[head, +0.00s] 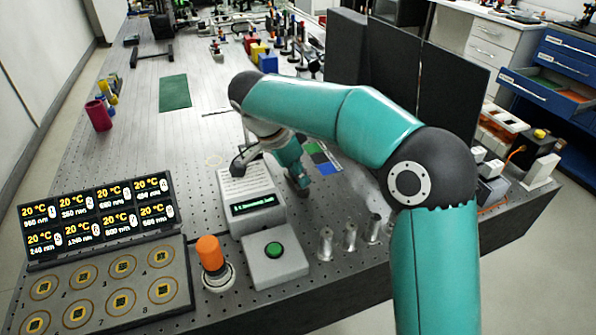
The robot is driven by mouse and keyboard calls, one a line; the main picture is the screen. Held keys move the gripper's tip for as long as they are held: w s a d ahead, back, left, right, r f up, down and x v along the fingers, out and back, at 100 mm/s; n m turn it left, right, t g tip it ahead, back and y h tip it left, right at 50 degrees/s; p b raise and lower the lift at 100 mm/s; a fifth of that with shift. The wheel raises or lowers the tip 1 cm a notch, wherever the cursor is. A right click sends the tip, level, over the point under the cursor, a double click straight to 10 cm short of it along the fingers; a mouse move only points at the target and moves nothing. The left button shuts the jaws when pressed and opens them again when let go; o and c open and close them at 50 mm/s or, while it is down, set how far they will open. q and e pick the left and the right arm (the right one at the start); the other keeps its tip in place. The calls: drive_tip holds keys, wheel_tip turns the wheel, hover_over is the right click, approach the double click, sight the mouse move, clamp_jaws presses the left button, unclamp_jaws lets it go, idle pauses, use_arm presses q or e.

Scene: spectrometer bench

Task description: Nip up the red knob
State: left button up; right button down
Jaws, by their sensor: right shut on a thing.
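I cannot make out a red knob in the head view. My right arm reaches in from the lower right and bends down over the bench. Its far end, with my right gripper (300,183), is small and dark, low beside the right side of the white spectrometer (255,200). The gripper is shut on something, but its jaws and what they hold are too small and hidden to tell. An orange-capped cylinder (210,254) stands upright in a metal collar at the front, apart from the gripper. My left gripper is not in view.
A green-button box (275,258) and several metal posts (325,243) stand near the front edge. A temperature display panel (98,218) and a round-welled plate (100,290) are at left. Black screens (455,100) stand at right. A green mat (174,92) lies farther back.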

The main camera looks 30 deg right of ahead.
drive_tip(key=m, duration=0.1)
drive_tip(key=m+g+p, duration=0.1)
drive_tip(key=m, duration=0.1)
drive_tip(key=m+p, duration=0.1)
drive_tip(key=shift+w+m+g+y, duration=0.25)
drive_tip(key=shift+m+g+y, duration=0.05)
idle(0.5)
drive_tip(key=c, duration=1.1)
unclamp_jaws()
drive_tip(key=shift+w+a, duration=0.1)
drive_tip(key=shift+v, duration=3.95)
